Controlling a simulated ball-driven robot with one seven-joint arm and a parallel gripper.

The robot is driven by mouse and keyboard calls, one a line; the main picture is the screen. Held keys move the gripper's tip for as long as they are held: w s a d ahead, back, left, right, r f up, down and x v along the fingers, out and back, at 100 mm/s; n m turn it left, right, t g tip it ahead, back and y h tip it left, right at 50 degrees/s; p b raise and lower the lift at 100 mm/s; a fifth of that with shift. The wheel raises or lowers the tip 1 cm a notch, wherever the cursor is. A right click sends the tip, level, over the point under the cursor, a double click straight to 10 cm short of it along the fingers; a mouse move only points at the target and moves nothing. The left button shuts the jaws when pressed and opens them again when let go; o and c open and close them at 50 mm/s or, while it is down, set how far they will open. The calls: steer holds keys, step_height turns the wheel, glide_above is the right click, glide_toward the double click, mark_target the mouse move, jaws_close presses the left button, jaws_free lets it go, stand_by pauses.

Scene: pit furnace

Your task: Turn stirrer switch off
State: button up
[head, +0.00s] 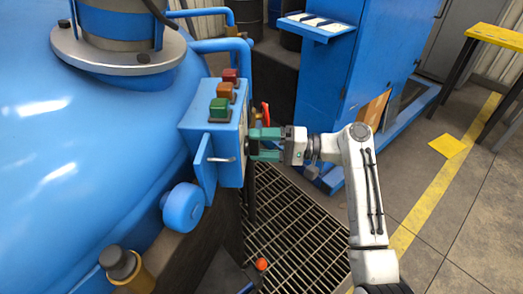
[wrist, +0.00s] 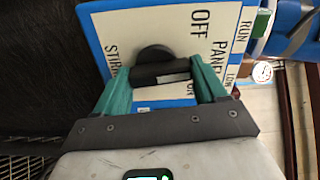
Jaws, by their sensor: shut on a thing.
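The stirrer switch is a black knob (wrist: 155,54) with a bar handle on a white panel (wrist: 125,25) with a blue border. The panel carries lettering: part of "STIRRER", "OFF" above the knob, and "ON" partly hidden near the right finger. My gripper (wrist: 158,72) has its green fingers shut on the knob's bar, one at each end. I cannot tell which mark the knob points to. In the head view my gripper (head: 260,144) reaches from the right to the side face of the blue control box (head: 199,138); the knob is hidden there.
Red (head: 230,76), orange (head: 226,91) and green (head: 220,108) lamps top the control box. A red lever (head: 265,114) stands close above my gripper. The large blue vessel (head: 80,150) is at left. Floor grating (head: 290,225) lies below; open floor is at right.

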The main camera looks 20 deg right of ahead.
steer(key=n+b, duration=0.4)
steer(key=n, duration=0.1)
steer(key=n+b, duration=0.2)
steer(key=shift+s+f+n+b, duration=0.1)
steer(key=shift+f+n+b, duration=0.2)
stand_by(0.5)
steer(key=o, duration=1)
steer(key=shift+r, duration=0.15)
steer(key=shift+o, duration=0.2)
steer(key=v, duration=1)
steer(key=shift+s+d, duration=0.2)
steer(key=shift+d, duration=0.15)
